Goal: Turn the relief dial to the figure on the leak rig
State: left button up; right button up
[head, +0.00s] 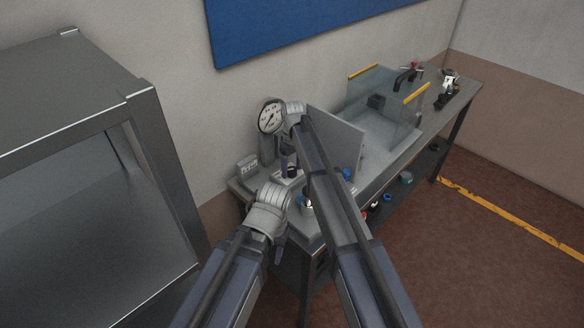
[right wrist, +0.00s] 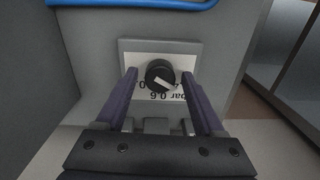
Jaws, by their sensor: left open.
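The relief dial is a black round knob (right wrist: 160,74) with a white pointer mark, set on a pale plate (right wrist: 130,58). The plate's print appears upside down; "bar 0.6" is readable and other figures are partly hidden. In the right wrist view my right gripper (right wrist: 160,80) has one finger on each side of the knob, with a gap on both sides. The leak rig's round gauge (head: 270,117) stands at the bench's near left end. In the head view my right gripper (head: 287,156) is below the gauge. My left gripper (head: 284,232) is open, lower, mostly hidden by its wrist.
A grey upright panel (head: 338,140) stands right of my right wrist. Beyond it are clear guards with yellow edges (head: 363,71) and small items at the bench's far end. A grey metal cabinet (head: 75,100) fills the left. Blue tubing (right wrist: 150,4) crosses above the dial.

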aim_at(292, 169)
jog(key=shift+o, duration=0.4)
notch_tip(292, 169, up, 8)
jog(key=p, duration=0.8)
jog(key=shift+d, duration=0.1)
jog(key=shift+w, duration=0.1)
